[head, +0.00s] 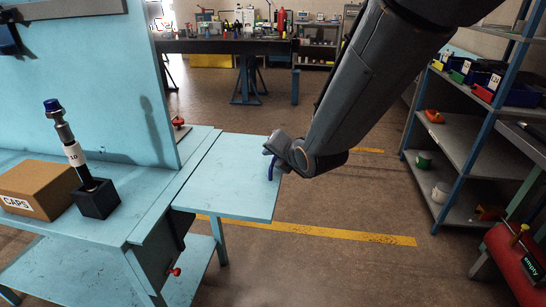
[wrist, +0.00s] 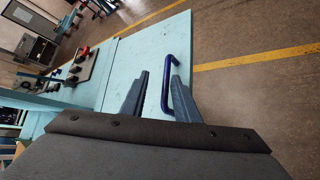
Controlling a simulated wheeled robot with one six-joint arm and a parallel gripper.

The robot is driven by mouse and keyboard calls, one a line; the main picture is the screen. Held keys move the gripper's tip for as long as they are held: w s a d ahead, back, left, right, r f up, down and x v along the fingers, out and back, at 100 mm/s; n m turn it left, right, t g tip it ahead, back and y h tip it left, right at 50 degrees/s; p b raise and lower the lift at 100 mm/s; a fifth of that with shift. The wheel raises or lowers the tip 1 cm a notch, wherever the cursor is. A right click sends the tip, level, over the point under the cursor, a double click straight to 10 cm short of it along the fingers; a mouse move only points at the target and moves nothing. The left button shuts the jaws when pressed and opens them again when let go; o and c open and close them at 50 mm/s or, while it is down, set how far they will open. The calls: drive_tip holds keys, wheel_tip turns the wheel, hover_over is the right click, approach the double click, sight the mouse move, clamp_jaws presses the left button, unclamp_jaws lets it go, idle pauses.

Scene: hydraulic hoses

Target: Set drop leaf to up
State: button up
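The drop leaf (head: 225,178) is a light blue panel at the right end of the blue bench (head: 150,207). It stands out to the right and looks about level with the bench top. The leaf also fills the middle of the wrist view (wrist: 125,65). A dark blue U-shaped handle (wrist: 165,88) is on the leaf near its outer edge. My gripper (head: 272,158) is at that edge. In the wrist view its two fingers (wrist: 160,78) are apart, with the handle bar between them, nearer the right finger. I cannot tell whether a finger touches it.
A red knob (head: 174,271) sits below the bench top, and another (head: 178,122) is at its back. A CAPS box (head: 38,190) and a hose fitting in a black block (head: 96,198) stand on the bench. Shelves (head: 470,140) are at right. The floor beyond the leaf is clear.

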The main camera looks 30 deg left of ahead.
drive_tip(key=v, duration=0.6)
drive_tip(key=shift+b, duration=0.3)
drive_tip(key=shift+d, duration=0.15)
drive_tip(key=w+d+f+m+g+h, duration=0.1)
drive_tip(key=d+f+m+h, duration=0.15)
drive_tip(key=d+m, duration=0.9)
drive_tip(key=d+f+m+g+h, duration=0.15)
drive_tip(key=d+m+h, duration=0.35)
drive_tip(key=d, duration=1.1)
drive_tip(key=s+d+f+m+g+h+p, duration=0.1)
drive_tip(key=s+d+m+g, duration=0.3)
drive_tip(key=s+d+m, duration=1)
drive_tip(key=d+f+m, duration=0.1)
drive_tip(key=d+m, duration=0.3)
drive_tip(key=m, duration=0.2)
drive_tip(key=shift+s+d+g, duration=0.2)
drive_tip(key=shift+s+g, duration=0.15)
drive_tip(key=shift+s, duration=0.05)
drive_tip(key=shift+a+f, duration=0.1)
